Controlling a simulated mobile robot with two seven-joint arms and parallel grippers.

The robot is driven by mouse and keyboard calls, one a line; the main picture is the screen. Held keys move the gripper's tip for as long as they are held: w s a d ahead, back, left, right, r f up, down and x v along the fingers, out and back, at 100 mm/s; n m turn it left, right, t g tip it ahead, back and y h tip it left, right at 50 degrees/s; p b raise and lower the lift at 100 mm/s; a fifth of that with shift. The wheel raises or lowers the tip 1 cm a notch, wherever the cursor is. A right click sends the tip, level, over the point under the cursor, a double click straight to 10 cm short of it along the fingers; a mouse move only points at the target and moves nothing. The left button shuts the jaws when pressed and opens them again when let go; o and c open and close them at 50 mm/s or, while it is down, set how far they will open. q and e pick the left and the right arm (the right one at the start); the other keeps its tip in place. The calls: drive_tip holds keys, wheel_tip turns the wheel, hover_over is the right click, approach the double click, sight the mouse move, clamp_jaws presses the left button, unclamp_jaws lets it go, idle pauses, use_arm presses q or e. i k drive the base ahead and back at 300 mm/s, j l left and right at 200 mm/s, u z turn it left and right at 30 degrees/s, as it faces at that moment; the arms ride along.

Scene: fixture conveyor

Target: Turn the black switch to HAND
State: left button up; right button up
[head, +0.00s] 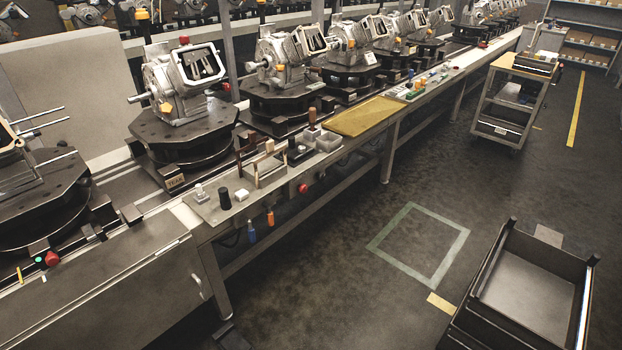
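A small group of controls sits on the conveyor's front edge at the lower left. Small black parts (90,232) lie to the right of these controls. I cannot tell which dark part is the black switch, and no HAND lettering is readable at this size. Neither of my grippers is in view.
Dark round fixtures (183,140) carrying grey metal housings (185,85) line the conveyor. A side bench holds a yellow mat (362,116) and small parts. A dark cart (530,285) stands at lower right, a trolley (505,105) farther back. The floor between is clear.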

sight(321, 176)
drive_tip(key=i+l+z, duration=0.25)
drive_tip(key=i, duration=0.3)
drive_tip(key=i+l+z, duration=0.2)
drive_tip(key=i, duration=0.35)
drive_tip(key=i+l+z, duration=0.25)
drive_tip(key=i, duration=0.3)
drive_tip(key=j, duration=0.1)
